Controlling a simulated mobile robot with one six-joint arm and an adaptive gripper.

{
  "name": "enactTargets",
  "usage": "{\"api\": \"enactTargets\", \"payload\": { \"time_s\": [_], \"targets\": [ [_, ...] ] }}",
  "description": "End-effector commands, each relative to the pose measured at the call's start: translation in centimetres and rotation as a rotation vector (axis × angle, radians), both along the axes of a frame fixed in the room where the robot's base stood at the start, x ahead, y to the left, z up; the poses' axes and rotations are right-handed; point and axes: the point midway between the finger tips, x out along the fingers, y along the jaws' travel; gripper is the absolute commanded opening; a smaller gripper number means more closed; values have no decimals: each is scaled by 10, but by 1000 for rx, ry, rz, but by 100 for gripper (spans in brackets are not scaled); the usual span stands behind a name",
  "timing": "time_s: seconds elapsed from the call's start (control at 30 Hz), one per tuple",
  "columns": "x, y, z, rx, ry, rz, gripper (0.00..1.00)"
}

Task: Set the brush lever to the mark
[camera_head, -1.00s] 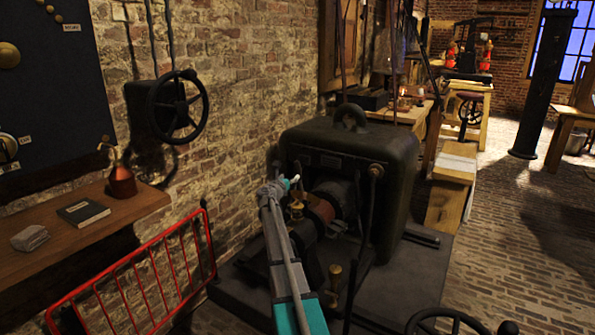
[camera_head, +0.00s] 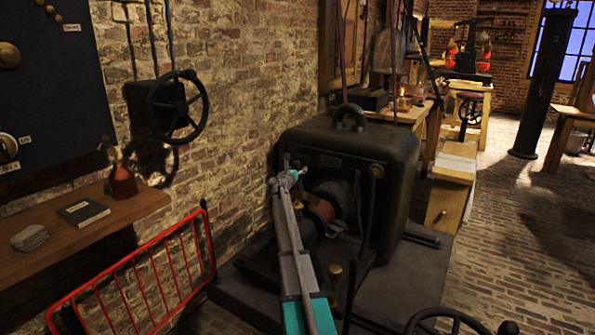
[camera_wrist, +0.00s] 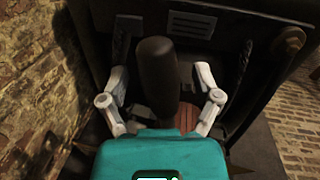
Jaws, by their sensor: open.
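A dark rounded handle (camera_wrist: 157,68), which looks like the brush lever's grip, stands between the spread fingers of my gripper (camera_wrist: 161,82) in the wrist view. The fingers are open, one on each side of it, with a visible gap to each. In the head view my gripper (camera_head: 290,178) is in front of the dark machine housing (camera_head: 395,150), left of the reddish-brown cylinder (camera_head: 321,210). The lever is hidden or too small to tell there. I cannot make out the mark in either view.
A red railing (camera_head: 165,270) stands left of the machine, by the brick wall. A handwheel (camera_head: 178,105) is on the wall, and a wooden shelf (camera_head: 130,207) holds a book (camera_head: 83,212). Another handwheel (camera_head: 445,315) is at the front right. The brick floor at right is open.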

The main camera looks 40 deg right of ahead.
Motion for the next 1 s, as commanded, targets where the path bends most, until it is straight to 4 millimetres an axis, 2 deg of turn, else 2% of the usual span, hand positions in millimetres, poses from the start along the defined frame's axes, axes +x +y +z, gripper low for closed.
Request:
{"api": "enactTargets", "payload": {
  "time_s": [0.07, 0.5, 0.77, 1.0],
  "targets": [
    [0, 0, 0, 0, 0, 0, 80],
    [0, 0, 0, 0, 0, 0, 0],
    [-6, -2, 1, 5, -16, -2, 0],
    [-35, -9, 5, 32, -112, -5, 0]
  ]
}}
